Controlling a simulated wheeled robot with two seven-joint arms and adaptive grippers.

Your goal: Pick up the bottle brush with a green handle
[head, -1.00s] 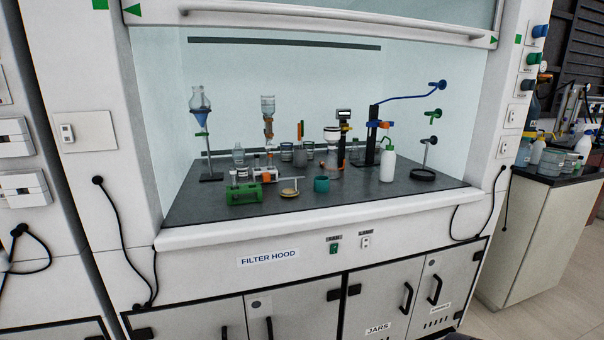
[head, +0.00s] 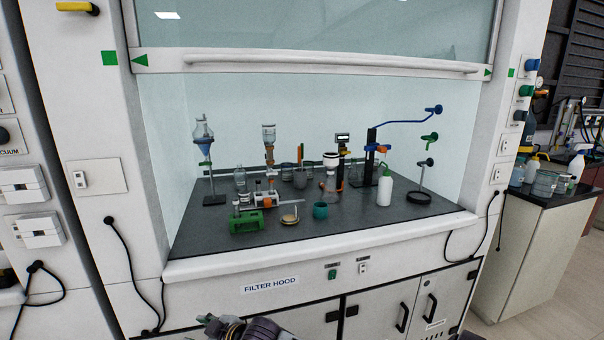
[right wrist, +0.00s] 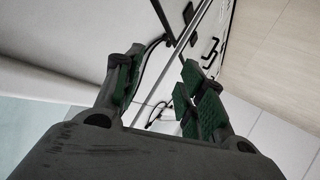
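I cannot make out a bottle brush with a green handle for certain in either view. A thin upright orange-and-green item (head: 300,154) stands among the glassware in the hood, too small to identify. My right gripper (right wrist: 160,85) shows in the right wrist view with its two green-padded fingers apart and nothing between them. White cabinet fronts lie beyond it. Part of one of my arms (head: 255,329) shows at the bottom edge of the head view, below the hood. My left gripper is not identifiable in view.
The hood's dark worktop (head: 350,222) holds a green block-like device (head: 246,222), a teal cup (head: 320,210), a white wash bottle (head: 384,190) and several stands. The raised sash (head: 320,66) hangs above. A side bench (head: 545,204) with bottles stands right. The worktop's front strip is clear.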

